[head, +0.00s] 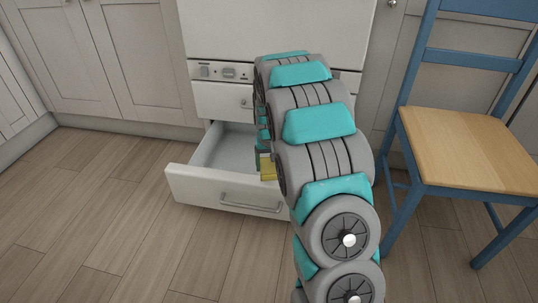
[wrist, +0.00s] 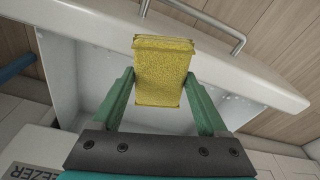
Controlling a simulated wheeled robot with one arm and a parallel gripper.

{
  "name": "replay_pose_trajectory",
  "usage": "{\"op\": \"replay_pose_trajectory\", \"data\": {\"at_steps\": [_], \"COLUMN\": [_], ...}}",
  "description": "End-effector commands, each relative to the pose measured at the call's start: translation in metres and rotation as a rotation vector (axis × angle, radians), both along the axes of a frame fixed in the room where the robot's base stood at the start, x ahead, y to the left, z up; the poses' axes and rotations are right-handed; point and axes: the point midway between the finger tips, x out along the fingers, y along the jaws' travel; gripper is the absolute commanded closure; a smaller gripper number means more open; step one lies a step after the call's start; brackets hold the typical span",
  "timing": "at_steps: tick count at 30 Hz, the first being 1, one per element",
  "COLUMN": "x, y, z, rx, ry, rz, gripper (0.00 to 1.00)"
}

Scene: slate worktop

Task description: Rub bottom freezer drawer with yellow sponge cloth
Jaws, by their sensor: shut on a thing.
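The bottom freezer drawer (head: 225,192) is pulled out low at the front of the white appliance, and its pale inside shows. Its front panel and metal handle (wrist: 217,22) also show in the wrist view. My gripper (wrist: 160,82) is shut on the yellow sponge cloth (wrist: 162,60), with a green finger on each side of it. In the head view the sponge cloth (head: 267,167) is over the drawer, close behind its front panel, partly hidden by my arm. I cannot tell whether it touches the drawer.
A blue chair (head: 462,150) with a wooden seat stands on the right, near my arm. Pale cabinets (head: 115,60) line the wall at left. The wooden floor (head: 100,220) in front and left of the drawer is clear.

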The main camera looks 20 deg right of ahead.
Motion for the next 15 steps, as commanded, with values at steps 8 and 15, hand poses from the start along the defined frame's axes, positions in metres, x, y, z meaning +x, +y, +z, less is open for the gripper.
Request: {"op": "replay_pose_trajectory", "data": {"at_steps": [8,15], "x": [-0.002,-0.003], "y": [0.002,0.003], "z": [0.028,0.035], "rx": [-0.001,0.000], "ry": [-0.006,-0.003], "rz": [0.002,0.002], "gripper": [0.68,0.68]}}
